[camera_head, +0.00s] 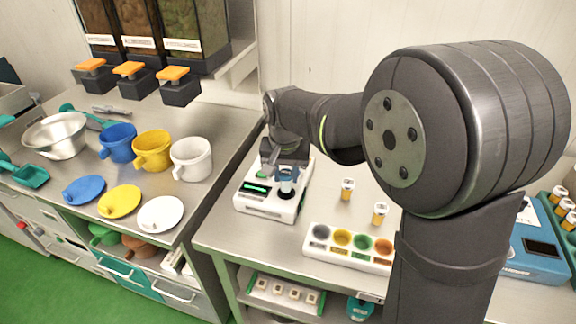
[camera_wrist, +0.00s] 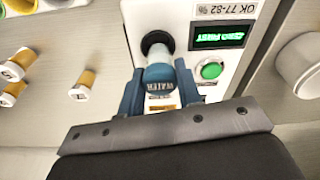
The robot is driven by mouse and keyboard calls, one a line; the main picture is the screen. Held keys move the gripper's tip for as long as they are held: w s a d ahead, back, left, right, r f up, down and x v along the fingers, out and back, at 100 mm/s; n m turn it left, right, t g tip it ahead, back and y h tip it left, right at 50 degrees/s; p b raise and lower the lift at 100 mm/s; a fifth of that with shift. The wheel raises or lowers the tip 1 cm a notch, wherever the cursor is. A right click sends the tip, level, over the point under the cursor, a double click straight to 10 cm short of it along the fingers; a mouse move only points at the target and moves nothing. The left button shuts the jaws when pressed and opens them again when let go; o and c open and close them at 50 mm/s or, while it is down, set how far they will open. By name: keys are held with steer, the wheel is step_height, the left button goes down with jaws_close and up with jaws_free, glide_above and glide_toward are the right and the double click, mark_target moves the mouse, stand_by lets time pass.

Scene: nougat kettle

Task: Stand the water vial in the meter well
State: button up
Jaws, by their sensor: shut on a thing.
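My gripper (camera_wrist: 158,85) is shut on the water vial (camera_wrist: 160,78), whose blue top reads WATER. In the wrist view the vial's clear lower part points at the black round meter well (camera_wrist: 156,40). I cannot tell whether its foot is inside the well or just above it. The white meter (camera_head: 265,207) stands on the right bench, with a green button (camera_wrist: 211,71) and a lit display (camera_wrist: 219,36) that seems to read ZERO FIRST. In the head view the vial (camera_head: 287,182) is over the meter, between my gripper's fingers (camera_head: 287,174).
A blue device (camera_head: 536,250) is at the far right. Mugs, lids and a bowl (camera_head: 57,137) occupy the left bench.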

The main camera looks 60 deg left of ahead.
mark_target(286, 183)
steer(key=shift+f, duration=1.1)
steer(key=shift+f, duration=0.6)
stand_by(0.5)
steer(key=o, duration=0.7)
steer(key=shift+s+d+r, duration=0.15)
steer(key=shift+d+r, duration=0.05)
steer(key=shift+r, duration=1.6)
steer(key=shift+s+d+r, duration=0.1)
steer(key=shift+d+r, duration=0.1)
steer(key=shift+r, duration=1.65)
steer(key=shift+s+d+r, duration=0.15)
steer(key=shift+d+r, duration=0.05)
steer(key=shift+r, duration=1.6)
steer(key=f, duration=0.6)
steer(key=a+f, duration=0.1)
steer(key=f, duration=0.1)
steer(key=shift+w+f, duration=0.35)
steer(key=shift+f, duration=0.05)
steer(key=shift+r, duration=0.1)
